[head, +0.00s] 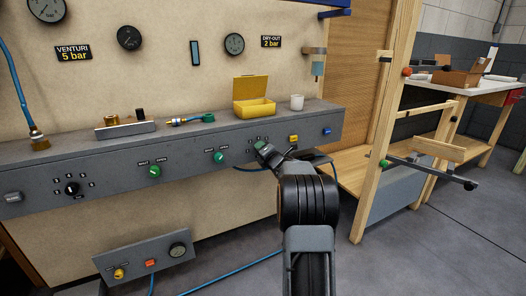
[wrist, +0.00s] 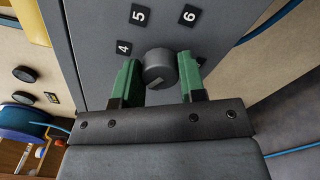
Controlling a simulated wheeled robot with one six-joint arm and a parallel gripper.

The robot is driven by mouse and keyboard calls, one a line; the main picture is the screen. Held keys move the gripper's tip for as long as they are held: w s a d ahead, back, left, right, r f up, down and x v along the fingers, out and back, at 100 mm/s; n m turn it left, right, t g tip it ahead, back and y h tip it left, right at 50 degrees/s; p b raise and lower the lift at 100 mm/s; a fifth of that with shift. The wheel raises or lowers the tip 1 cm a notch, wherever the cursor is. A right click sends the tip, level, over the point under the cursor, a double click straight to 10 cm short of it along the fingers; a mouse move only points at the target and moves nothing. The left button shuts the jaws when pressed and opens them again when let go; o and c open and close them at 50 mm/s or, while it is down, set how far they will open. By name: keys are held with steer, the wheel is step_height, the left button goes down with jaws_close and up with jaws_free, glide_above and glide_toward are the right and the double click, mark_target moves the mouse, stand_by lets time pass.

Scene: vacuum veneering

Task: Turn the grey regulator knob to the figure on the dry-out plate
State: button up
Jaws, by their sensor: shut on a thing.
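The dry-out plate (head: 271,42) on the back board reads 2 bar. The grey regulator knob (wrist: 158,66) stands out from the grey panel front in the wrist view, with the figures 4, 5 and 6 beside it. My gripper (wrist: 160,72) has its green fingers on either side of the knob and is shut on it. A small mark shows on the knob's near edge; which figure it points to I cannot tell.
A second plate (head: 74,53) reads Venturi 5 bar. A black knob (head: 71,188), two green knobs (head: 154,171) and a yellow button (head: 293,138) are on the same panel. A yellow box (head: 255,106) and a white cup (head: 297,102) stand on the ledge above.

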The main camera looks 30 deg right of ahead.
steer(key=shift+f+n, duration=0.1)
steer(key=shift+n, duration=3.5)
steer(key=o, duration=0.9)
steer(key=shift+s, duration=0.1)
steer(key=s, duration=0.4)
steer(key=s+a+p, duration=0.1)
steer(key=s, duration=0.4)
steer(key=s+a+p, duration=0.1)
steer(key=s, duration=0.3)
steer(key=shift+s, duration=0.25)
